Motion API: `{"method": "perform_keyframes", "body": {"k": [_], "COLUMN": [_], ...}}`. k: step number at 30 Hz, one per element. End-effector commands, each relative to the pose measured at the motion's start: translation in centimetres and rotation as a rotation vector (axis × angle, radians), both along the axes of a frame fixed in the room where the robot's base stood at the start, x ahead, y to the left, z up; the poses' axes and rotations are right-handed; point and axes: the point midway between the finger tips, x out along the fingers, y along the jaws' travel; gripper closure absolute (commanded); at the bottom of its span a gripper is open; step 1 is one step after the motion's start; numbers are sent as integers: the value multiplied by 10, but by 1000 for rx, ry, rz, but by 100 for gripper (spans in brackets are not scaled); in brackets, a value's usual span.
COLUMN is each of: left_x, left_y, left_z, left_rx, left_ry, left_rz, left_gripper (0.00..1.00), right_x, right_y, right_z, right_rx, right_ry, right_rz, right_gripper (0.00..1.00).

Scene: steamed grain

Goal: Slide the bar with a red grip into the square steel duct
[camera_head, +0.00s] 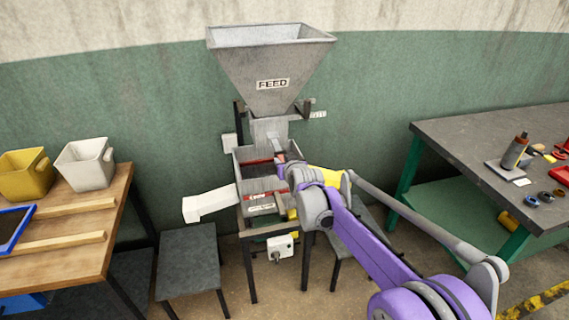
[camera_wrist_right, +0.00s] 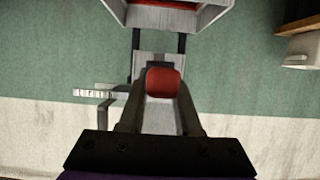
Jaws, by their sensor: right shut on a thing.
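The square steel duct (camera_head: 268,130) is the grey neck below the hopper marked FEED. In the right wrist view a grey steel face, which looks like the duct (camera_wrist_right: 158,66), stands behind the red grip. My right gripper (camera_head: 283,162) is in front of the duct, above the machine's box. In the wrist view its two fingers (camera_wrist_right: 160,90) are closed on the sides of the red grip (camera_wrist_right: 163,82) of the bar. The rest of the bar is hidden behind the grip, so I cannot tell whether it is inside the duct. My left gripper is not in view.
The grey hopper (camera_head: 270,65) rises above the duct. An open box with red inside (camera_head: 262,197) and a white chute (camera_head: 209,203) lie below. A wooden table with bins (camera_head: 85,165) stands left, a grey workbench with tools (camera_head: 470,140) right. A stool (camera_head: 188,255) stands in front.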

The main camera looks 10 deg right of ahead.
Motion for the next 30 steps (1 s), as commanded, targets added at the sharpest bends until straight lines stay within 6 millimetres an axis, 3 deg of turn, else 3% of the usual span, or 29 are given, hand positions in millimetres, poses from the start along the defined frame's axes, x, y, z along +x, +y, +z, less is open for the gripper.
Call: {"method": "perform_keyframes", "body": {"k": [13,30], "left_x": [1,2], "left_y": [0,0], "left_z": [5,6], "left_rx": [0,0], "left_ry": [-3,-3], "left_rz": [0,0], "left_gripper": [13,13], "right_x": [17,21], "right_y": [1,1], "right_z": [1,1], "right_rx": [1,0], "right_ry": [-2,-2], "right_rz": [0,0], "right_gripper": [100,100]}}
